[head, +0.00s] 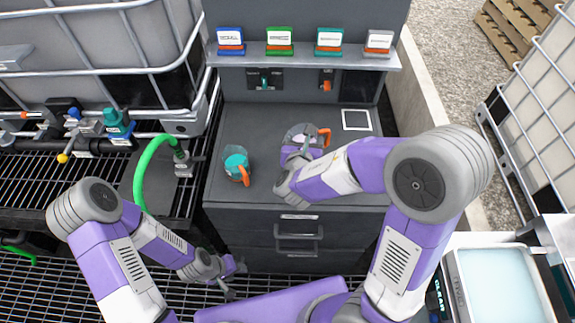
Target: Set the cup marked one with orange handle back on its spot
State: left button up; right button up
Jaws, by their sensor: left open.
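A teal cup with an orange handle (236,161) stands on the left part of the dark cabinet top; I cannot read a mark on it. A second cup, greyish with an orange handle (324,137), stands farther back, partly hidden by my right gripper (302,150). That gripper is at this second cup; whether its fingers are open or shut on it is not clear. A white square outline (356,120) on the cabinet top, right of the second cup, is empty. My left gripper (231,279) is open and empty, low in front of the cabinet, away from both cups.
A shelf (300,60) with several coloured label cards runs above the cabinet top (262,125). Drawers with handles (298,232) face me. A green hose (147,165) and valves stand left. A pale blue tray (498,285) is at lower right.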

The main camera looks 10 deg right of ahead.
aim_at(292, 140)
jog(key=a+m+h+b, duration=0.1)
jog(key=a+m+g+h+b, duration=0.1)
jog(key=b, duration=0.1)
jog(key=shift+w+a+r, duration=0.1)
jog(key=shift+w+r, duration=0.1)
jog(key=shift+r, duration=0.1)
jog(key=shift+s+a+m+g+h+b, duration=0.2)
jog(key=shift+a+m+g+h+b, duration=0.1)
jog(key=shift+a+m+h+b, duration=0.4)
notch_tip(292, 140, down, 10)
jog(key=b, duration=0.4)
jog(key=shift+r, duration=0.2)
jog(key=shift+f, duration=0.1)
jog(key=shift+f+b, duration=0.15)
jog(key=shift+b, duration=0.25)
jog(key=o, duration=1.3)
